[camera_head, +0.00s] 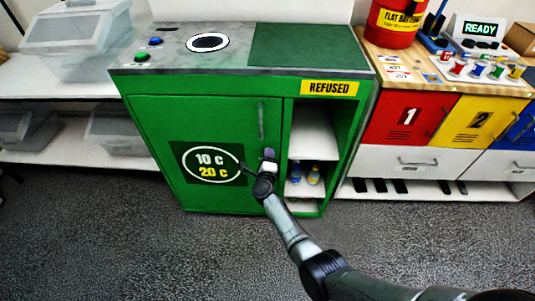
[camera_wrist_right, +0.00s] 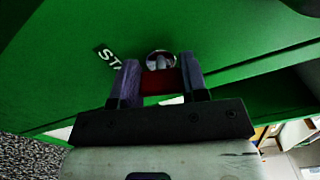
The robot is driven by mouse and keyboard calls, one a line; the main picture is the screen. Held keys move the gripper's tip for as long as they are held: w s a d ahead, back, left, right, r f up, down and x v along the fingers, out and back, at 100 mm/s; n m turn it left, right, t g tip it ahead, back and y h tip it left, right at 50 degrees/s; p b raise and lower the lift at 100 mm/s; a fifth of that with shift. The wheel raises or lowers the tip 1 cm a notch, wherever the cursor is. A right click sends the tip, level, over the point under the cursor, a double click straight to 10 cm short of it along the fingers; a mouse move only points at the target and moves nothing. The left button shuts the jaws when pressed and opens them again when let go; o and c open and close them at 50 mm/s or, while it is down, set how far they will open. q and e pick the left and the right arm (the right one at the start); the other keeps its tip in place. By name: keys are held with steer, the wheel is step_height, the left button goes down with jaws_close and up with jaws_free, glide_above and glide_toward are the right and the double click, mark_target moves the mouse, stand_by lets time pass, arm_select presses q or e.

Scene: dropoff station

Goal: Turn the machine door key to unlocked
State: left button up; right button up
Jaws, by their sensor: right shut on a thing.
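The green machine (camera_head: 150,115) stands in the middle of the head view, its door closed and marked "10 c 20 c". My right gripper (camera_head: 268,155) is at the door's right side, below the vertical handle (camera_head: 261,120). In the right wrist view my right gripper (camera_wrist_right: 161,78) is shut on a red piece, which I take as the key (camera_wrist_right: 160,84). The key sits against a round silver lock (camera_wrist_right: 160,58) on the green door. The key is hidden in the head view.
Open shelves (camera_head: 314,140) with small bottles are right of the door, under a "REFUSED" sign (camera_head: 330,88). Red locker 1 (camera_head: 408,118) and yellow locker 2 (camera_head: 478,122) stand further right. Clear bins (camera_head: 75,40) are at left. The floor (camera_head: 130,250) in front is clear.

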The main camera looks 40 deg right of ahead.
steer(key=shift+n+p, duration=0.65)
steer(key=shift+n, duration=0.95)
steer(key=shift+f, duration=0.1)
steer(key=o, duration=0.9)
steer(key=shift+s+a, duration=0.15)
steer(key=shift+p+v, duration=2.8)
steer(key=shift+v, duration=3.95)
steer(key=shift+n, duration=0.3)
